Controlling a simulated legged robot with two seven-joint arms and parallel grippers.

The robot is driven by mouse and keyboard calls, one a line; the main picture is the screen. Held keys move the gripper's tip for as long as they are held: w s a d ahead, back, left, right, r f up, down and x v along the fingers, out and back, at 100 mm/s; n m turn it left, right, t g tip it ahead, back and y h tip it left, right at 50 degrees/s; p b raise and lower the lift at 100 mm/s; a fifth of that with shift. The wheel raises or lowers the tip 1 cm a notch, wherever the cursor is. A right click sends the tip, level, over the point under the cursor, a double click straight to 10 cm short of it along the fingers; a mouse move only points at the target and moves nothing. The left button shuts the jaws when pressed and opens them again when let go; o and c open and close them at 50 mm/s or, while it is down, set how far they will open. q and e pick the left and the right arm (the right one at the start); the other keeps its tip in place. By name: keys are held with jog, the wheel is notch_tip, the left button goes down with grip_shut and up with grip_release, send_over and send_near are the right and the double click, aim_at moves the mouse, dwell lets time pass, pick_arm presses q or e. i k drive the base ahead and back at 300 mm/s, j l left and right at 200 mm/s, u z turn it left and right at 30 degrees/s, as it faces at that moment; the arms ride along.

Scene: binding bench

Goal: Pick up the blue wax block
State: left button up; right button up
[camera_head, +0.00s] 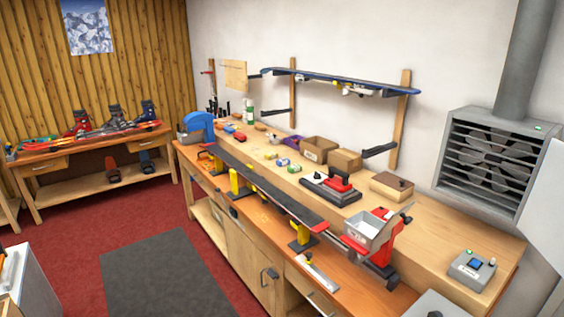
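Several small coloured blocks lie on the raised back shelf of the long wooden workbench. A small blue block (282,162), which looks like the blue wax block, lies between a yellow block (270,155) and a yellow-green block (294,168). The blocks are too small in the view to make out labels or exact shape. Neither of my grippers shows in the head view, and nothing is seen holding the blue block.
A long dark ski or board (262,182) lies on yellow and black vises along the bench front. Brown boxes (318,149) stand right of the blocks. A red-and-grey tool (335,184) sits farther right. A grey mat (160,275) covers clear floor before the bench.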

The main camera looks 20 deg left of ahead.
aim_at(283, 161)
jog(key=i+j, duration=0.3)
jog(key=j, duration=0.2)
jog(key=i+j, duration=0.25)
jog(key=j, duration=0.25)
jog(key=i+j+u, duration=0.1)
jog(key=i+j, duration=0.2)
jog(key=j, duration=0.2)
jog(key=i+j, duration=0.25)
jog(key=j, duration=0.25)
jog(key=i+j+u, duration=0.1)
jog(key=i+j, duration=0.2)
jog(key=j, duration=0.15)
